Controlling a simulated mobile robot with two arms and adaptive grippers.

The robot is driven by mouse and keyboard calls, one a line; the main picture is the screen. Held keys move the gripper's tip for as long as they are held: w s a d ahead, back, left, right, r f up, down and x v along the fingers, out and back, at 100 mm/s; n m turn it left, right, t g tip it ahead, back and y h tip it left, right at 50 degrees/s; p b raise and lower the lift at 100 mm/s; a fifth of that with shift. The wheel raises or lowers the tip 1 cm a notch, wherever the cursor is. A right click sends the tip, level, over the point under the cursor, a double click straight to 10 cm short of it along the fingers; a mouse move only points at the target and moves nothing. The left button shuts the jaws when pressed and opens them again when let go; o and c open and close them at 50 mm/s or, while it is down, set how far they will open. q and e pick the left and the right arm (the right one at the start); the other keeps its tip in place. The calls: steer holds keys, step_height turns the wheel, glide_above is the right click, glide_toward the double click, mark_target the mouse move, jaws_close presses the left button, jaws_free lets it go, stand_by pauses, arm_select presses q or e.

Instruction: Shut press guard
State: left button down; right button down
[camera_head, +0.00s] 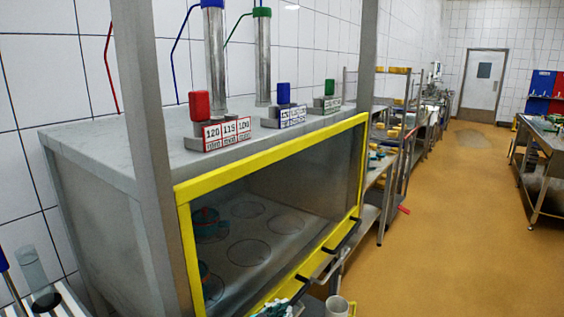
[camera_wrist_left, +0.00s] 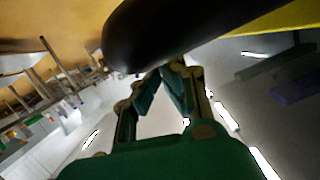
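The press guard is a yellow frame (camera_head: 272,158) with a see-through panel across the front of the steel press. Its lower yellow bar (camera_head: 318,258) sits low across the opening; I cannot tell whether it is fully down. Dark handles (camera_head: 343,236) stick out along that lower edge. My left gripper (camera_head: 274,309) shows only as a small green part at the bottom edge of the head view. In the left wrist view its fingertips (camera_wrist_left: 165,70) are together and empty, close to a thick black handle (camera_wrist_left: 185,32); contact is unclear. My right gripper is not in view.
Red and teal moulds (camera_head: 208,224) stand inside the press among round recesses. Labelled blocks with red (camera_head: 199,104), blue (camera_head: 284,93) and green (camera_head: 330,87) knobs sit on top. A pale cup (camera_head: 337,305) is below the guard. The orange floor (camera_head: 450,230) at right is clear.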

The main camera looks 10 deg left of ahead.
arm_select(q)
step_height(320, 180, down, 5)
steer(key=shift+r+b, duration=0.1)
steer(key=shift+b, duration=0.55)
